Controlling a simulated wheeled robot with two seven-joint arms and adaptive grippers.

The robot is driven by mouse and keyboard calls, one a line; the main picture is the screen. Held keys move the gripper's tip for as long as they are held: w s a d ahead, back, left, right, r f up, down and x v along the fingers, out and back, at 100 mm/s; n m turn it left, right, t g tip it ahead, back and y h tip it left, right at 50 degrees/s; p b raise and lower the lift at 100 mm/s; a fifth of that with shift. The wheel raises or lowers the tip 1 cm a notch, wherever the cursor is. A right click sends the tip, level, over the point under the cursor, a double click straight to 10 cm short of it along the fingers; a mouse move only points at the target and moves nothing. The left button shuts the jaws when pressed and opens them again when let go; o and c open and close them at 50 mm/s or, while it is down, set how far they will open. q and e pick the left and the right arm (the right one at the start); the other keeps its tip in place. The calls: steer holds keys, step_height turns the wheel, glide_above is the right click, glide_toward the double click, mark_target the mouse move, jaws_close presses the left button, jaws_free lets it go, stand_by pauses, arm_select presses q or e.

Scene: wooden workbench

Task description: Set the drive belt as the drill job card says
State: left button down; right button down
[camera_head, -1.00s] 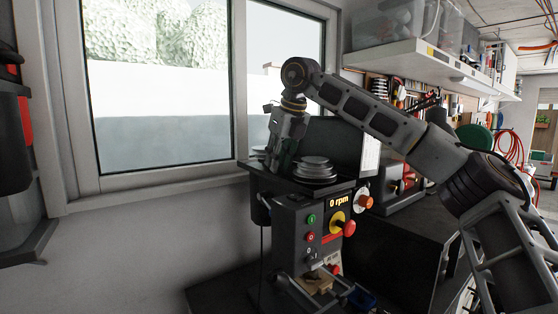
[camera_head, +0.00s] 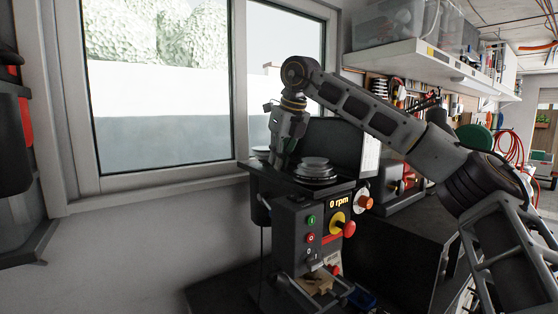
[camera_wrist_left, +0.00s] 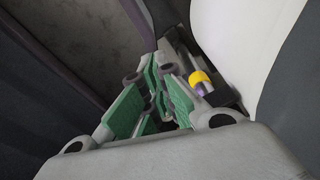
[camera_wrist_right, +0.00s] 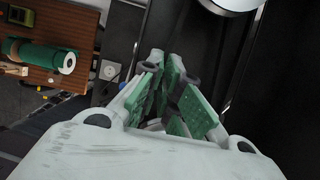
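The drill machine (camera_head: 300,222) stands by the window, its display reading 0 rpm. On its open top is a stepped metal pulley (camera_head: 315,171). Part of a second pulley (camera_head: 262,154) shows to the left. My right gripper (camera_head: 280,166) points down between the two pulleys. In the right wrist view its green-padded fingers (camera_wrist_right: 168,62) are close together; whether they grip anything is unclear. The drive belt cannot be made out. A white sheet (camera_head: 371,154), possibly the job card, has unreadable text. My left gripper (camera_wrist_left: 160,72) shows only in its wrist view, pads apart, nothing visibly held.
A dark raised panel (camera_head: 336,142) stands behind the pulleys. A shelf (camera_head: 432,67) hangs above my right arm. A yellow-capped object (camera_wrist_left: 199,78) is near my left gripper.

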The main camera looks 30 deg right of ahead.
steer(key=shift+r+p, duration=0.45)
steer(key=shift+r, duration=0.7)
steer(key=shift+r+p, duration=0.3)
steer(key=shift+p, duration=0.05)
steer(key=shift+r, duration=0.3)
steer(key=c, duration=1.7)
jaws_free()
steer(key=shift+c, duration=0.2)
arm_select(q)
steer(key=shift+s+d+r, duration=0.25)
steer(key=shift+d+r, duration=0.55)
steer(key=shift+r, duration=0.25)
arm_select(e)
steer(key=shift+o, duration=0.5)
